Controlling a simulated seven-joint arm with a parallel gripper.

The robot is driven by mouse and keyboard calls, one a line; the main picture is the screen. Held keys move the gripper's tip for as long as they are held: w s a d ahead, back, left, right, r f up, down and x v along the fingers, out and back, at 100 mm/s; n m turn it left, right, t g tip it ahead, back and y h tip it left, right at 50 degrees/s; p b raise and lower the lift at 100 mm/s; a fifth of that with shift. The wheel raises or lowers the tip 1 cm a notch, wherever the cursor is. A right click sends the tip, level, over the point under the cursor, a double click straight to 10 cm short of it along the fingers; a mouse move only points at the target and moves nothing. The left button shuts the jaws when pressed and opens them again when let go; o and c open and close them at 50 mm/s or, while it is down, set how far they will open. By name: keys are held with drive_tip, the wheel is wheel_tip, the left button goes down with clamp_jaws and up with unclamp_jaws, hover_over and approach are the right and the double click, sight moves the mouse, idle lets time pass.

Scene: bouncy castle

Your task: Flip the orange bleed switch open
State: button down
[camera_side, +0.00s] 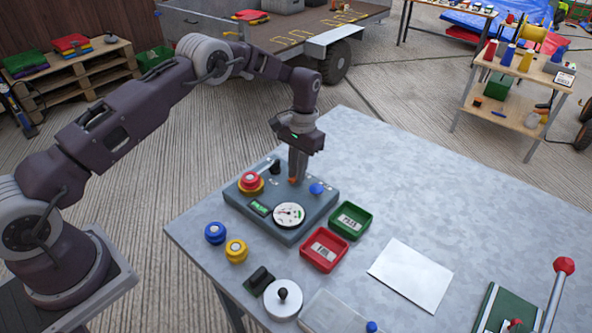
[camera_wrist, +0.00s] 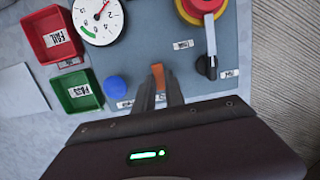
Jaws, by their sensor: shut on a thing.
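The orange bleed switch (camera_wrist: 158,76) is on the grey-blue control box (camera_side: 262,224). In the side view a small bit of the orange switch (camera_side: 292,181) shows below my gripper (camera_side: 297,174). My gripper points down at the box from above. In the wrist view the fingertips of my gripper (camera_wrist: 161,92) are close together at the orange switch, shut on it. The fingers hide part of the switch, so its exact tilt is hard to tell.
On the box are a blue button (camera_wrist: 115,87), a round gauge (camera_wrist: 98,18), a red and yellow stop button (camera_side: 250,182) and a black knob (camera_wrist: 207,66). A red tray (camera_side: 324,248) and a green tray (camera_side: 350,220) stand beside it.

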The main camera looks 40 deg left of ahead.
drive_tip(key=shift+w+g, duration=0.15)
drive_tip(key=shift+g, duration=0.35)
drive_tip(key=c, duration=1.4)
unclamp_jaws()
drive_tip(key=v, duration=0.5)
drive_tip(key=shift+w+a+r, duration=0.15)
drive_tip(key=shift+r, duration=0.85)
drive_tip(key=shift+w, duration=0.1)
